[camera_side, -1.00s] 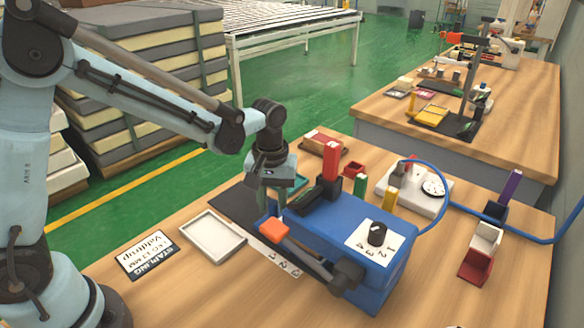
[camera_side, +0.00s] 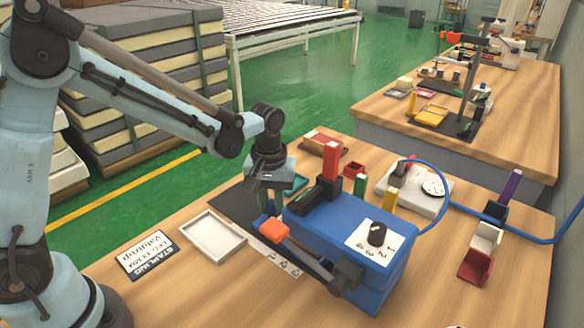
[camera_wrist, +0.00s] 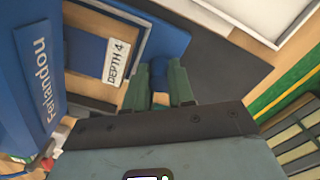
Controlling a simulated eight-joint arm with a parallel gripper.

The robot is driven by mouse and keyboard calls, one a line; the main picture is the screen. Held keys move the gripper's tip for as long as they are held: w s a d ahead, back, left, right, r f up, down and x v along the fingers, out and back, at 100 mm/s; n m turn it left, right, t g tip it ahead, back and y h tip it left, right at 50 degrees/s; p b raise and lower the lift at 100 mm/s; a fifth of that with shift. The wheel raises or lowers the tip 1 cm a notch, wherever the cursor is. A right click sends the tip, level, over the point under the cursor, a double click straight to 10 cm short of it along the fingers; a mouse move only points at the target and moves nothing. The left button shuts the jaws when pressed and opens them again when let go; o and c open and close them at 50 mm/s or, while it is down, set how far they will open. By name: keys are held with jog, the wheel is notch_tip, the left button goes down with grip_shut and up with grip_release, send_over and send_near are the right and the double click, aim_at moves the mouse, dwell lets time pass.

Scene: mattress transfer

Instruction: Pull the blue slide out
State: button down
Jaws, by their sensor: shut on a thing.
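The blue machine (camera_side: 335,235) stands on the wooden table, with a numbered dial plate (camera_side: 374,243) on top and an orange-tipped lever (camera_side: 274,228) at its front. My gripper (camera_side: 266,207) is at the machine's left end, pointing down. In the wrist view my gripper (camera_wrist: 160,88) is shut on a blue knob (camera_wrist: 159,70). The knob is on the blue slide (camera_wrist: 167,38), which shows beside the white "DEPTH 4" label (camera_wrist: 116,62). In the side view the slide is mostly hidden behind the gripper and lever.
A dark mat (camera_side: 236,205) lies under the gripper area. Coloured blocks and a white scale (camera_side: 425,190) stand behind. A blue hose (camera_side: 447,190) runs to the right.

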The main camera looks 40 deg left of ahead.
jog(key=a, duration=1.3)
jog(key=shift+a, duration=0.4)
jog(key=c, duration=1.2)
grip_release()
jog(key=shift+c, duration=0.2)
jog(key=shift+r, duration=0.15)
notch_tip(320, 180, up, 12)
jog(key=s+d+f+m+t, duration=0.1)
jog(key=s+d+m+t, duration=0.5)
jog(key=s+d, duration=0.3)
jog(key=shift+s+f+m+t, duration=0.25)
jog(key=shift+s+m+t, duration=0.25)
jog(key=shift+s, duration=0.55)
